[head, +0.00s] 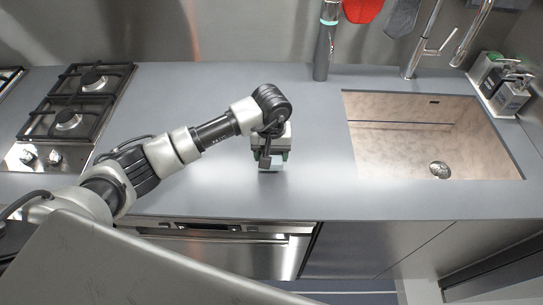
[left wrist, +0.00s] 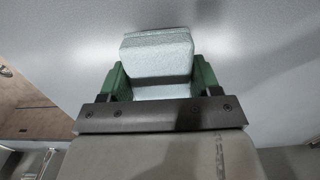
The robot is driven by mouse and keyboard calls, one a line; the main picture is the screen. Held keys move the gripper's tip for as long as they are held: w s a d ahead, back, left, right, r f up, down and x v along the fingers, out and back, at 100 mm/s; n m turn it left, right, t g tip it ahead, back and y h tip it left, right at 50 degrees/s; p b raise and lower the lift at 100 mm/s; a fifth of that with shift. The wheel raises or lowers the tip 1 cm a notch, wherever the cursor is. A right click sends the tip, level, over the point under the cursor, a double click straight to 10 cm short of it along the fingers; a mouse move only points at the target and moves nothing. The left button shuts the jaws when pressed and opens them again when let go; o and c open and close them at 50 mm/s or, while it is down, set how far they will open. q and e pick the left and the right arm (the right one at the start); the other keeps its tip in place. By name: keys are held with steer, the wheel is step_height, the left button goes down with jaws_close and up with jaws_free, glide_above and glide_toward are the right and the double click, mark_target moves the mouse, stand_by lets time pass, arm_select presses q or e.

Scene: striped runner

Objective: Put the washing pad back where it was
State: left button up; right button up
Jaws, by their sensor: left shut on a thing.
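The washing pad (left wrist: 157,60) is a pale grey-blue block with a speckled surface. In the left wrist view it sits between the two green fingers of my left gripper (left wrist: 160,80), which is shut on it. In the head view the left gripper (head: 272,158) points down over the grey counter (head: 215,185), left of the sink. A small pale part of the pad (head: 278,162) shows below the gripper there; the rest is hidden. I cannot tell whether the pad touches the counter. My right gripper is in neither view.
The sink (head: 405,150) is to the right, with a faucet (head: 425,48) behind it. A dark cylinder (head: 323,50) stands at the back. Bottles in a holder (head: 505,88) stand at the far right. The gas hob (head: 75,110) is left. The counter around the gripper is clear.

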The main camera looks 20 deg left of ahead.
arm_select(q)
step_height(320, 180, down, 2)
steer(key=shift+s+f+p, duration=0.1)
steer(key=shift+f+p, duration=0.15)
steer(key=shift+p, duration=0.2)
steer(key=shift+f, duration=0.3)
steer(key=shift+f, duration=0.1)
steer(key=shift+f, duration=0.1)
steer(key=o, duration=1)
steer(key=shift+c, duration=0.2)
